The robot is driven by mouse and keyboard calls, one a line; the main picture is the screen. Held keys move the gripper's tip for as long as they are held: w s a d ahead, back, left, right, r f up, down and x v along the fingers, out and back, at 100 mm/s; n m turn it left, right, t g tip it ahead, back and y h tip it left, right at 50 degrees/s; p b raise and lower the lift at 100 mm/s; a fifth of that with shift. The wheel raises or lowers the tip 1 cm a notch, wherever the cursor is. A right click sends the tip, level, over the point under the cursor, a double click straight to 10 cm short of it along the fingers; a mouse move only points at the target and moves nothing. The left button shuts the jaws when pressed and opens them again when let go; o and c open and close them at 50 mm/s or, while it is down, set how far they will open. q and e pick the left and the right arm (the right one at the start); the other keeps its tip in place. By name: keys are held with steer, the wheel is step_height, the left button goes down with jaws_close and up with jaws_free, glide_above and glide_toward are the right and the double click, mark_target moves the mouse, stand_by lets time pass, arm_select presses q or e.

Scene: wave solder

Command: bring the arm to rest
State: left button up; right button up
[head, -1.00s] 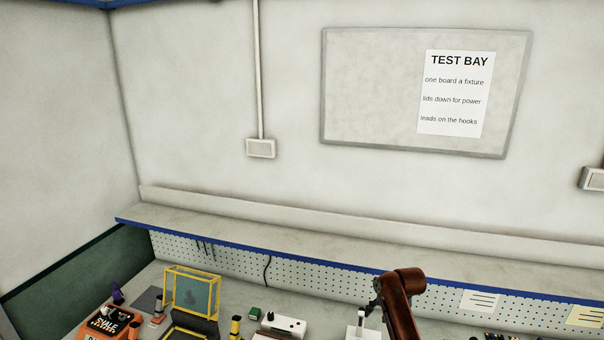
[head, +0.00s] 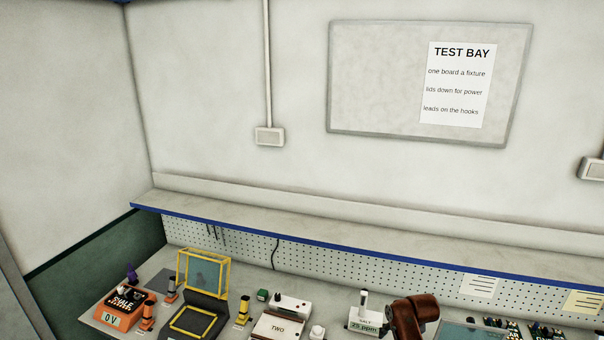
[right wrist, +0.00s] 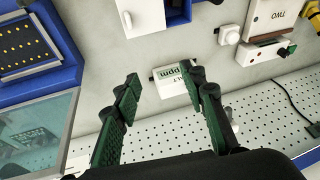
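My right gripper (right wrist: 163,84) shows in the right wrist view with its two green-padded fingers spread apart and nothing held between them. A white salt meter marked 25 ppm (head: 363,318) stands on the bench. In the right wrist view the meter (right wrist: 174,88) shows beyond the gap between the fingertips; I cannot tell how far off it is. My right arm's reddish-brown link rises at the lower edge of the head view, just right of the meter. The right fingers are out of the head view. My left gripper is in neither view.
An orange tester reading 0 V (head: 112,318) and a yellow-framed fixture with raised lid (head: 205,268) stand at left. A white box marked TWO (head: 278,327) is mid-bench. A blue-edged shelf (head: 330,233) runs above. Circuit boards (head: 500,326) lie at right.

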steer(key=s+d+f+n+h, duration=0.1)
steer(key=s+d+f, duration=0.1)
steer(key=s+f, duration=0.65)
steer(key=s+d+f+n, duration=0.1)
steer(key=s+f, duration=0.4)
steer(key=s, duration=0.7)
steer(key=s+d+r+h, duration=0.1)
steer(key=s, duration=1.2)
steer(key=s+d+r, duration=0.1)
steer(key=s+r, duration=0.1)
steer(key=s, duration=1.2)
step_height(320, 180, down, 39)
steer(key=s+a+n+g+b, duration=0.1)
steer(key=s+a+g+b, duration=0.1)
steer(key=b, duration=0.6)
arm_select(q)
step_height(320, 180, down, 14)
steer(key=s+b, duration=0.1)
steer(key=b, duration=0.5)
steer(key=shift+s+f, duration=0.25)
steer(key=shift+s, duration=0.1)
arm_select(e)
steer(key=s+f+g, duration=0.1)
steer(key=s+f, duration=1.8)
steer(key=f, duration=0.4)
steer(key=shift+f+n+y, duration=0.3)
steer(key=shift+f+n, duration=0.05)
steer(key=shift+n, duration=0.05)
